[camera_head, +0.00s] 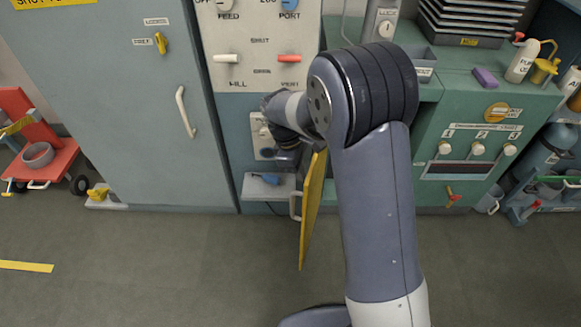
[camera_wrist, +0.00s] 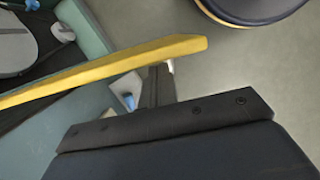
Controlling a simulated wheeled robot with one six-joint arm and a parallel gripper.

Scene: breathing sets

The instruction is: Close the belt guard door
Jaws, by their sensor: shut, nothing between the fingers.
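The belt guard door is a yellow panel (camera_head: 313,205), seen nearly edge-on and standing open, swung out from the cabinet front. A pale loop handle (camera_head: 295,206) shows at its left side. In the wrist view the door is a long yellow edge (camera_wrist: 110,70) crossing from the left to the upper middle. My gripper (camera_wrist: 160,76) is shut and empty, its dark fingers partly hidden by the yellow edge; I cannot tell if they touch it. In the head view my gripper (camera_head: 286,160) is low against the cabinet front, left of the door, and partly covered by my arm.
The wrist view shows grey round parts (camera_wrist: 15,45) inside the teal housing at left. A white ledge with a blue item (camera_head: 269,186) is beside my gripper. A large blue-grey locker (camera_head: 110,110) stands left, a green bench (camera_head: 470,120) right. The floor in front is clear.

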